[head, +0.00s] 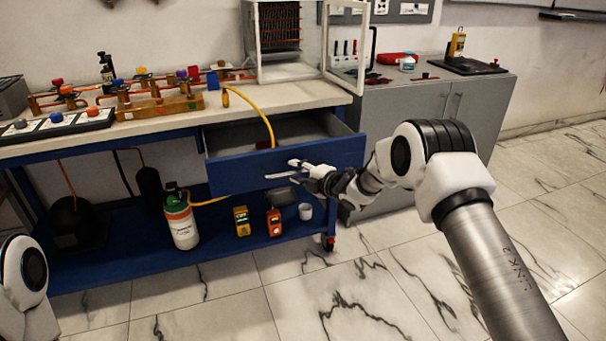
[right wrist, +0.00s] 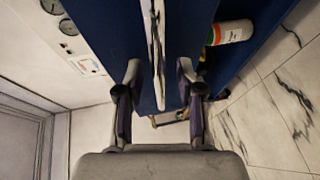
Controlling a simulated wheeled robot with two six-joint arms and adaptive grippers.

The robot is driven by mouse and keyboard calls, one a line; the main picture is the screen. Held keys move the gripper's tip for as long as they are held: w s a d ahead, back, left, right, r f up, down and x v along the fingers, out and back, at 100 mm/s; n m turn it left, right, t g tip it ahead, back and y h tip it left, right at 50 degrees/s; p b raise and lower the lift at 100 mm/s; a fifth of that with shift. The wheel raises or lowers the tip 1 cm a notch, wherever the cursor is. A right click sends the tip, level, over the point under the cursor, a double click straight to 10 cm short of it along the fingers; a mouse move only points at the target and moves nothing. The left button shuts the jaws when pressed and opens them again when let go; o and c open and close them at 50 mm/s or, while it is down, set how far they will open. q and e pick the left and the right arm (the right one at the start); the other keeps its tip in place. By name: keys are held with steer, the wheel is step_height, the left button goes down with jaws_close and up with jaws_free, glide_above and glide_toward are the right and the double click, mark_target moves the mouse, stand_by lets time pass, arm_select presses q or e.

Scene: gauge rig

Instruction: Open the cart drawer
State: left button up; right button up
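The blue cart drawer (head: 235,174) is pulled out below the right part of the blue cart's pale worktop (head: 290,97), and its inside shows from above. Its silver handle (head: 278,176) is on the drawer front. My right gripper (head: 300,170) is at the handle. In the right wrist view the handle (right wrist: 157,45) runs as a bar between the two spread fingers of my right gripper (right wrist: 158,75), with a gap visible on each side. My left gripper is out of view; only part of my left arm shows at the lower left.
The lower shelf holds a gas cylinder (head: 181,220), a yellow meter (head: 242,221) and a red meter (head: 274,223). A grey cabinet (head: 480,110) stands right. The marble floor in front is clear.

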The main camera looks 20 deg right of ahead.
steer(key=v, duration=1.1)
steer(key=shift+s+d, duration=0.15)
steer(key=shift+s, duration=0.2)
